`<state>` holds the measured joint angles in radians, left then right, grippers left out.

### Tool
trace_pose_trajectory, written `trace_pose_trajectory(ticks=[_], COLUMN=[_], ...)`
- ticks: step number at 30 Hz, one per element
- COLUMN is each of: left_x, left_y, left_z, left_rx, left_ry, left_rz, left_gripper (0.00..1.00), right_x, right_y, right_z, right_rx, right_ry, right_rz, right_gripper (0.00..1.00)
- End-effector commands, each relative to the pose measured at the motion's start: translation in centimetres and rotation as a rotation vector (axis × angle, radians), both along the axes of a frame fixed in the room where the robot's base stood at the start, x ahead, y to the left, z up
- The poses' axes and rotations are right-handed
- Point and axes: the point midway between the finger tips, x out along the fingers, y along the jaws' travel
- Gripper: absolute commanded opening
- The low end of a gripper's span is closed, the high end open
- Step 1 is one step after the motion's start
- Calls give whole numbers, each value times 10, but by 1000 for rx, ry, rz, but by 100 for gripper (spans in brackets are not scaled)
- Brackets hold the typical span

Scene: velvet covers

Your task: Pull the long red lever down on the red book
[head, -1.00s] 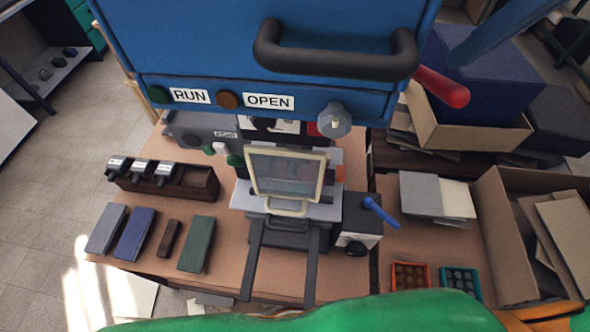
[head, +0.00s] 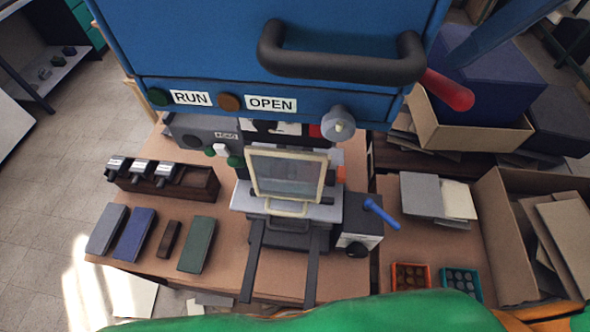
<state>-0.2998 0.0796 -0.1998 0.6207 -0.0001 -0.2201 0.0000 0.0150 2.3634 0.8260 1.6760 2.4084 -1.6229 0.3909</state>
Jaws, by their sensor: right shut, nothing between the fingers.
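The long lever's red grip (head: 445,89) sticks out at the right of the big blue machine head (head: 200,45), slanting down to the right, partly hidden by the dark handle (head: 340,62). No whole red book shows; only a small red patch (head: 315,130) is visible under the blue head, and I cannot tell what it is. A cream-framed clear guard (head: 287,174) stands over the grey press bed below. Green and orange parts of my own arms cross the bottom edge, low and well away from the lever. My right gripper is shut and empty; its fingertips are not clear. My left gripper is not seen.
Flat grey, blue, brown and green blocks (head: 197,245) lie at the table's left, below a dark rack (head: 170,179). A blue-handled box (head: 360,235) stands right of the press. Orange (head: 411,277) and teal (head: 461,283) trays and cardboard boxes (head: 500,235) fill the right.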

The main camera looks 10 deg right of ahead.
Motion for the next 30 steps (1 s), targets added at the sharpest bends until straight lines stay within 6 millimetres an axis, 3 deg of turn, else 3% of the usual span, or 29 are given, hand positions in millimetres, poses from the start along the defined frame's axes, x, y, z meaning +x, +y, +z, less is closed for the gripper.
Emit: trace_pose_trajectory(ticks=[13, 30], left_x=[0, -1], left_y=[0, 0], left_z=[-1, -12], left_rx=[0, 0], left_ry=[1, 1], left_rz=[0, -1], left_gripper=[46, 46], right_x=[0, 0], right_y=[0, 0], right_z=[-1, -18], right_rx=[0, 0], right_ry=[0, 0], right_rz=[0, 0], right_gripper=[0, 0])
